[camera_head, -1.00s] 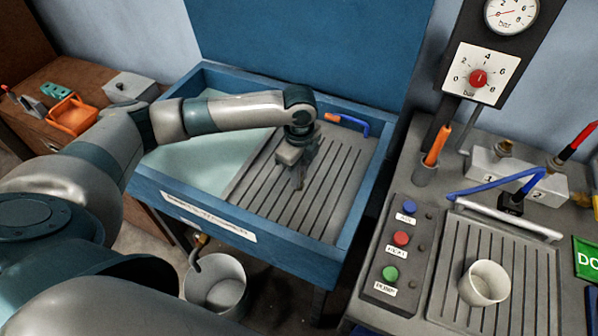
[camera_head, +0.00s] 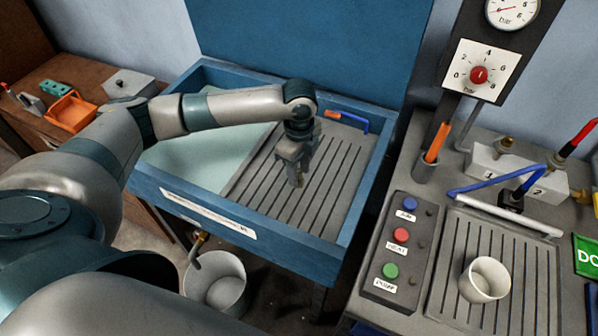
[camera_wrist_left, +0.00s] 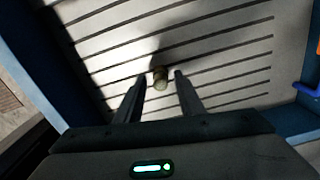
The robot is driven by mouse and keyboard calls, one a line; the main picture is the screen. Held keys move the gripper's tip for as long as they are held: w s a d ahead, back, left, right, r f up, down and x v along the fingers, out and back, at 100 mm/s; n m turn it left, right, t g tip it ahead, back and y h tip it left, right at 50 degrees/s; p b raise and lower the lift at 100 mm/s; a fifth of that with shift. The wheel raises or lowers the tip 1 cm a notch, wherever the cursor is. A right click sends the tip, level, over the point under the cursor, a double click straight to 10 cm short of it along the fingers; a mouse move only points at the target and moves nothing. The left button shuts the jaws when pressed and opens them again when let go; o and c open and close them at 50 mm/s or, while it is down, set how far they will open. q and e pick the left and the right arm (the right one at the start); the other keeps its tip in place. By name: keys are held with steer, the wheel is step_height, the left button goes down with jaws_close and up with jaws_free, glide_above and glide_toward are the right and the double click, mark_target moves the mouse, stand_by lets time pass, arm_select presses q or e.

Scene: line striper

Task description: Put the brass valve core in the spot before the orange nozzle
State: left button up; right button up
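A small brass valve core (camera_wrist_left: 160,77) stands on the grooved grey floor of the blue wash tray, and its brass tip (camera_head: 299,182) shows just under the fingers in the head view. My left gripper (camera_head: 298,177) points down over it. In the left wrist view the gripper (camera_wrist_left: 158,88) has its two fingers apart, with the core between their tips and a gap on each side. The orange nozzle (camera_head: 332,116), on a blue bent hose, is at the tray's back right; its edge (camera_wrist_left: 318,47) shows at the right of the wrist view. My right gripper is out of view.
The blue tray rim (camera_head: 345,230) walls the area. A pale panel (camera_head: 205,160) covers the tray's left part. The grooved floor right of the gripper is clear. A control bench with coloured buttons (camera_head: 401,235) and a white cup (camera_head: 484,280) stands to the right.

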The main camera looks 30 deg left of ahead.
mark_target(299, 171)
arm_select(q)
step_height(299, 171, up, 11)
steer(key=b, duration=0.2)
steer(key=shift+r+b, duration=0.2)
steer(key=shift+b, duration=0.2)
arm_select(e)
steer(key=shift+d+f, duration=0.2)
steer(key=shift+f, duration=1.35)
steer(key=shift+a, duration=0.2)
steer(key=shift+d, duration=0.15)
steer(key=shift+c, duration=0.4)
